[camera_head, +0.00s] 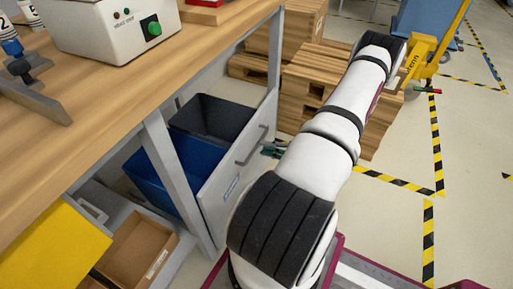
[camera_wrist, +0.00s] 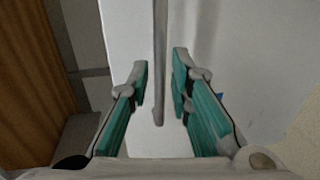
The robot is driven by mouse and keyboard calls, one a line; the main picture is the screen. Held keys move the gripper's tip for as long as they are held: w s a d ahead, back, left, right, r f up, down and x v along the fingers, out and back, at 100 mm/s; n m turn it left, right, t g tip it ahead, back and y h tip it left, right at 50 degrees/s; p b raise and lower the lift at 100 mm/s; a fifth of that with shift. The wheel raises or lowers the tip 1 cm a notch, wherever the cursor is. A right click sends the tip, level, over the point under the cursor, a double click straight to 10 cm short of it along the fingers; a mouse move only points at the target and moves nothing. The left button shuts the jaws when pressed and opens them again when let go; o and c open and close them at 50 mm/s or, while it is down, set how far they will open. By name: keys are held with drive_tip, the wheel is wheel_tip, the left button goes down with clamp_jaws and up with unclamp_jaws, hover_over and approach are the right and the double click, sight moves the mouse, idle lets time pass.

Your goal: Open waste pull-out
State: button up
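The waste pull-out has a light grey front panel (camera_head: 222,190) below the workbench, between two grey legs. A black bin (camera_head: 212,117) and a blue bin (camera_head: 178,165) stand behind it. I cannot tell how far it is out. Its bar handle (camera_head: 252,146) is on the outer face. My gripper (camera_head: 272,150) is close to the handle, partly hidden by my arm. In the wrist view my gripper (camera_wrist: 160,88) is open, with teal finger pads either side of the handle bar (camera_wrist: 159,60). Gaps show on both sides of the bar.
The wooden workbench top (camera_head: 110,120) carries a white device (camera_head: 115,28). A cardboard box (camera_head: 135,250) and a yellow panel (camera_head: 50,245) are at lower left. Stacked wooden pallets (camera_head: 310,85) stand behind my arm. Floor at the right is mostly clear, with striped tape (camera_head: 434,140).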

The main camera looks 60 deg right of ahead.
sight(257, 144)
drive_tip(key=shift+b+x, duration=0.55)
drive_tip(key=shift+x, duration=1.8)
clamp_jaws()
